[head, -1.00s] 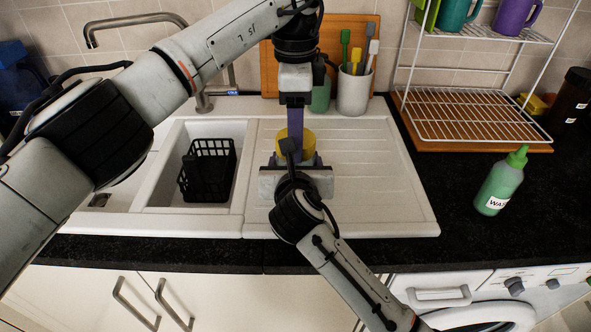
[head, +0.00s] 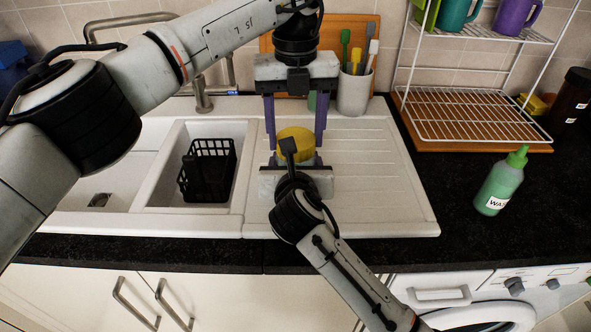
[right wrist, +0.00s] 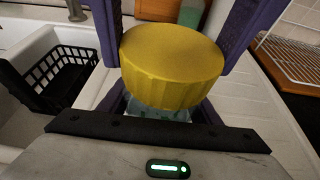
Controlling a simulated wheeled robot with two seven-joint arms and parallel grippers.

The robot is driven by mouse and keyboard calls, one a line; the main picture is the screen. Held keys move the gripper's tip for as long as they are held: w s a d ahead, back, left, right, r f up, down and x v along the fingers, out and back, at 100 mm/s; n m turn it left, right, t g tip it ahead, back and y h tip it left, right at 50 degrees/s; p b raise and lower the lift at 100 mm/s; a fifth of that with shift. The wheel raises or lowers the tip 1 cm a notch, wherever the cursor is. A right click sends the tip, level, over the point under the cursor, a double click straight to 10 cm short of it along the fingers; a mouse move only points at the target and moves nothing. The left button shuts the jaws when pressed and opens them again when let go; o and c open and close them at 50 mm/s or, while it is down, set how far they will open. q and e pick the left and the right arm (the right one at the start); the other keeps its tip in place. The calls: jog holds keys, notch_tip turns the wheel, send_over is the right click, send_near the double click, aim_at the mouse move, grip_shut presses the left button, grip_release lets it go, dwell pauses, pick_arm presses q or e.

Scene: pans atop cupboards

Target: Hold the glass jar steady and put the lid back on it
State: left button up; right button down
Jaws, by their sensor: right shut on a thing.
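The yellow lid (head: 296,143) sits on top of the glass jar (right wrist: 158,108), as the right wrist view shows; how firmly it is seated I cannot tell. Little of the jar's glass shows below the lid. My right gripper (head: 291,163) is shut on the jar low down, over the drainboard. My left gripper (head: 295,130) points down from above. Its two purple fingers are spread, one on each side of the lid, close to its rim. The lid also shows large in the right wrist view (right wrist: 172,65).
The white drainboard (head: 380,190) is clear to the right. A black basket (head: 208,170) stands in the sink at left. A utensil pot (head: 354,92) is behind. A wire rack (head: 465,110) and green bottle (head: 500,182) are at right.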

pick_arm(q)
jog(key=m, duration=0.8)
jog(key=shift+m, duration=0.4)
jog(key=m, duration=1.2)
jog(key=shift+s+d+m, duration=0.1)
jog(key=shift+m, duration=0.3)
jog(key=m, duration=0.8)
jog(key=shift+f, duration=0.1)
jog(key=m, duration=0.3)
jog(key=shift+m, duration=0.4)
jog(key=o, duration=1.2)
